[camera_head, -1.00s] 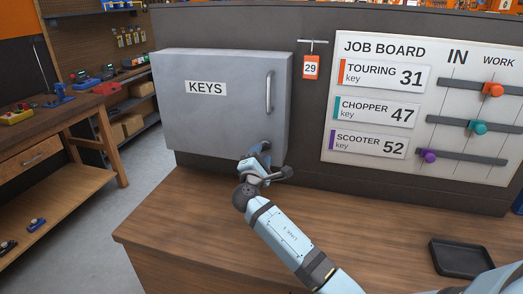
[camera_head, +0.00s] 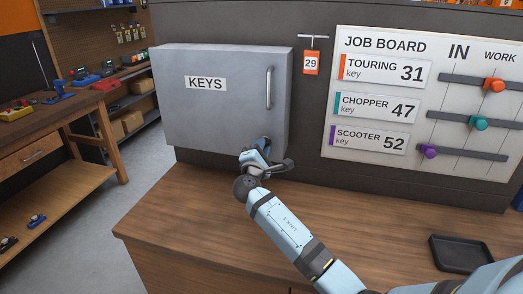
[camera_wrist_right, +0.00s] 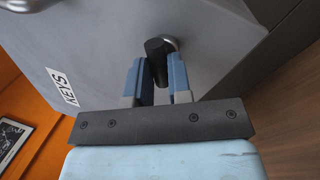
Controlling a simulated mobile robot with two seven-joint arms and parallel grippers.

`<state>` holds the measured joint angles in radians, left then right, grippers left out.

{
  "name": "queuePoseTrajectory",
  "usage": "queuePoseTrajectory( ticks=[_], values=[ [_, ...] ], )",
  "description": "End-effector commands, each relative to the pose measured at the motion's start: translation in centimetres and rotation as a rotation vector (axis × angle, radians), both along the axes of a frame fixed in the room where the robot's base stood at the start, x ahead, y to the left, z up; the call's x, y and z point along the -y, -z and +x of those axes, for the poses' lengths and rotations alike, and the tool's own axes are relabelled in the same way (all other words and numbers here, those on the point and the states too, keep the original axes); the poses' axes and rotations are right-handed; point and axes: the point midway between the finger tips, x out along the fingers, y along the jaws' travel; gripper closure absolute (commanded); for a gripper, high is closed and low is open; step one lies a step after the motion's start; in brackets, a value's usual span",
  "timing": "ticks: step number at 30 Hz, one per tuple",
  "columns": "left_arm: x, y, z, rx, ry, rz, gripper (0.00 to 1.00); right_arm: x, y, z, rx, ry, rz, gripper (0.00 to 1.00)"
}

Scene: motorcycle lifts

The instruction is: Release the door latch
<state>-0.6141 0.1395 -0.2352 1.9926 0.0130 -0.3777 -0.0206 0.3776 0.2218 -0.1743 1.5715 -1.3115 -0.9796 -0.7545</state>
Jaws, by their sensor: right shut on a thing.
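The grey key cabinet (camera_head: 220,115) labelled KEYS hangs on the dark back panel, and its door looks closed. A vertical bar handle (camera_head: 269,88) is on the right side of the door. My right gripper (camera_head: 264,146) is at the door's lower right corner, under the handle. In the right wrist view, the dark latch (camera_wrist_right: 155,52) with a round metal base sits between the two blue fingers of my right gripper (camera_wrist_right: 156,76), which is shut on it. In the head view the gripper hides the latch. My left gripper is not in view.
A job board (camera_head: 420,105) with sliders is right of the cabinet. An orange tag 29 (camera_head: 311,63) hangs between them. The wooden counter (camera_head: 190,215) below is mostly clear, with a black tray (camera_head: 460,254) at its right. A workbench (camera_head: 50,125) stands at left.

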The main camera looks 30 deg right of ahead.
Motion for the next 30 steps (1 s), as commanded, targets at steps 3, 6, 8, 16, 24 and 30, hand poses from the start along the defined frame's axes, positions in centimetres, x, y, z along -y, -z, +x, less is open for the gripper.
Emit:
queuePoseTrajectory(
  ticks=[3,6,8,16,24,30],
  values=[
    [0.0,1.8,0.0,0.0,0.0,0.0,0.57,0.0,0.6,0.0,0.043,0.001,0.036,1.0],
    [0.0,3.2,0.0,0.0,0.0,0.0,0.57,-0.1,0.7,0.1,0.091,0.0,0.078,1.0],
    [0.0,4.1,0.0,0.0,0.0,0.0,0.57,-0.1,0.7,0.1,0.125,0.0,0.106,1.0],
    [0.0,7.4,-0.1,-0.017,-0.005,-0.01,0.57,-0.1,0.5,0.1,0.264,0.0,0.226,1.0],
    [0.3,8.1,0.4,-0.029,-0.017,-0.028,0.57,-0.2,0.2,0.1,0.356,0.0,0.304,1.0],
    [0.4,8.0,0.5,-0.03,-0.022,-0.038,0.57,-0.1,0.0,0.1,0.381,0.001,0.326,1.0]
  ],
)
